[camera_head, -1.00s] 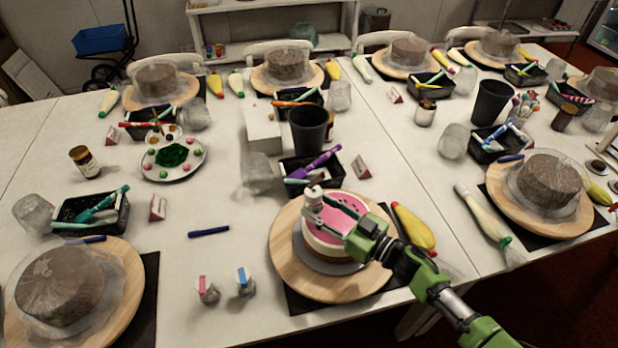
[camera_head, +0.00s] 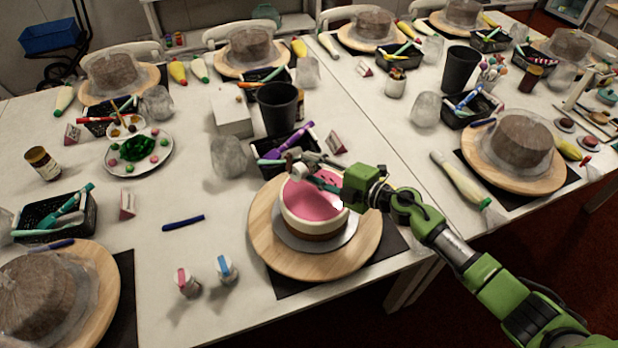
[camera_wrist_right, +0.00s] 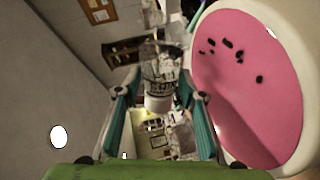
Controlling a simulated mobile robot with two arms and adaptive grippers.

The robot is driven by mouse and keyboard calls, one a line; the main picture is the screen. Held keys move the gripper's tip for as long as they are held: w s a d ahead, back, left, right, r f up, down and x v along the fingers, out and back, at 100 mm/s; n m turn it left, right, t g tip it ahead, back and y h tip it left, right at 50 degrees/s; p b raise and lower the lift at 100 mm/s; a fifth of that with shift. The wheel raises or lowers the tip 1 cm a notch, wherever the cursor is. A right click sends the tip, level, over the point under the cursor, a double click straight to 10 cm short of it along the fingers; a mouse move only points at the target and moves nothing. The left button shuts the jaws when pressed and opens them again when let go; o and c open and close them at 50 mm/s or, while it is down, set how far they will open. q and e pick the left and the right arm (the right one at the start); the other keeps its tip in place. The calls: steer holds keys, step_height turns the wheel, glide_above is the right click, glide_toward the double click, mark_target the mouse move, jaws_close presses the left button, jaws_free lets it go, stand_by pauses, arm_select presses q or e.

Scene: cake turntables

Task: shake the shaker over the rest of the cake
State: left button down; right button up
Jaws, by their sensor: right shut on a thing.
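The cake (camera_head: 318,232) has a pink top, white upper side and brown base. It stands on a round wooden turntable (camera_head: 265,240). In the right wrist view its pink top (camera_wrist_right: 240,110) carries several dark sprinkles grouped toward one end; the rest looks bare. My right gripper (camera_head: 312,178) is at the far side of the cake, shut on the shaker. The shaker (camera_wrist_right: 160,75), clear with a white end, sits between the fingers in the right wrist view. In the head view it is small and partly hidden. My left gripper is not in view.
Two small bottles with pink (camera_head: 188,283) and blue (camera_head: 227,270) parts stand left of the turntable. A black basket (camera_head: 270,172) with pens and a dark cup (camera_head: 278,110) are just behind the cake. Other wrapped cakes on turntables surround it. The table is clear around the blue pen (camera_head: 183,222).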

steer(key=shift+r+n+h+p, duration=0.35)
steer(key=shift+n+p, duration=0.35)
steer(key=shift+n, duration=0.2)
steer(key=n+t+p, duration=0.1)
steer(key=n, duration=0.2)
steer(key=shift+s+a+h, duration=0.1)
steer(key=shift+h, duration=0.15)
steer(key=shift+s+a+r+n+p, duration=0.15)
steer(key=shift+r+n+p, duration=0.15)
steer(key=shift+n, duration=0.4)
steer(key=shift+f, duration=0.15)
steer(key=shift+w+d+r, duration=0.4)
steer(key=shift+d, duration=0.05)
steer(key=shift+s+a+r+n+t, duration=0.1)
steer(key=shift+s+r+n+t, duration=0.05)
steer(key=shift+n+t, duration=0.15)
